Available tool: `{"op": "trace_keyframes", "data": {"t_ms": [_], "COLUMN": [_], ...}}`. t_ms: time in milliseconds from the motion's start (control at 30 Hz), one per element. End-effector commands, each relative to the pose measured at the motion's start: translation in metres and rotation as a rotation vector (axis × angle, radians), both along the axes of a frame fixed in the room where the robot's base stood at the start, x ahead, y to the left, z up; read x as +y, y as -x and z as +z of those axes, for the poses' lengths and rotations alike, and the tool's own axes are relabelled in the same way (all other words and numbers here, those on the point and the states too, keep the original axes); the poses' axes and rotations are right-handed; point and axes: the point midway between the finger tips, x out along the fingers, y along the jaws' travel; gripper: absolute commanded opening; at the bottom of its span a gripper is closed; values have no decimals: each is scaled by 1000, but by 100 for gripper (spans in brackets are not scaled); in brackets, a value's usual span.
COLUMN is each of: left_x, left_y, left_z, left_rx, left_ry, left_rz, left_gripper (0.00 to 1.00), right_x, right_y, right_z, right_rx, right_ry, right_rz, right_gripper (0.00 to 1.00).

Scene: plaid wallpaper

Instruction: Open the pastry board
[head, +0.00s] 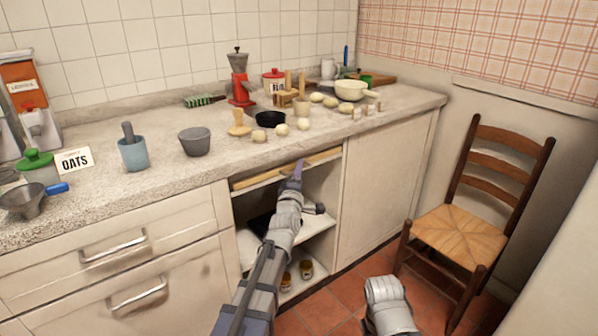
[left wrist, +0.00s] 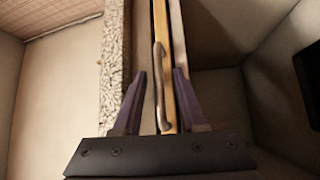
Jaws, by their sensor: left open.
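The pastry board (head: 325,156) is a pale wooden board lying flat in a slot under the countertop, above the open shelves. Its front edge (left wrist: 160,12) and a curved metal handle (left wrist: 158,82) show in the left wrist view. My left gripper (head: 296,172) is at the board's front, partly hiding it and the handle in the head view. In the left wrist view the gripper (left wrist: 160,74) is open, with one purple finger on each side of the handle and gaps between. My right gripper is not visible; only a grey part of my right arm shows low in the head view.
The countertop (head: 90,215) overhangs the board and holds pots, dough balls and jars. Drawers (head: 115,250) stand left of the open shelves, a closed cabinet door (head: 382,185) right. A wooden chair (head: 460,232) stands at the right; some tiled floor is clear.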

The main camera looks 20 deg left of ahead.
Motion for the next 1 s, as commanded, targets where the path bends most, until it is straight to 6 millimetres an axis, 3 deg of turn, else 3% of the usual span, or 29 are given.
{"op": "trace_keyframes", "data": {"t_ms": [100, 467, 1000], "left_x": [0, 0, 0], "left_y": [1, 1, 1], "left_z": [0, 0, 0], "left_rx": [0, 0, 1], "left_ry": [0, 0, 0], "left_rz": [0, 0, 0], "left_gripper": [39, 0, 0], "right_x": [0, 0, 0], "right_y": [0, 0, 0], "right_z": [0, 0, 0], "right_rx": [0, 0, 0], "right_ry": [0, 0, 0], "right_rz": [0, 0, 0], "right_gripper": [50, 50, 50]}}
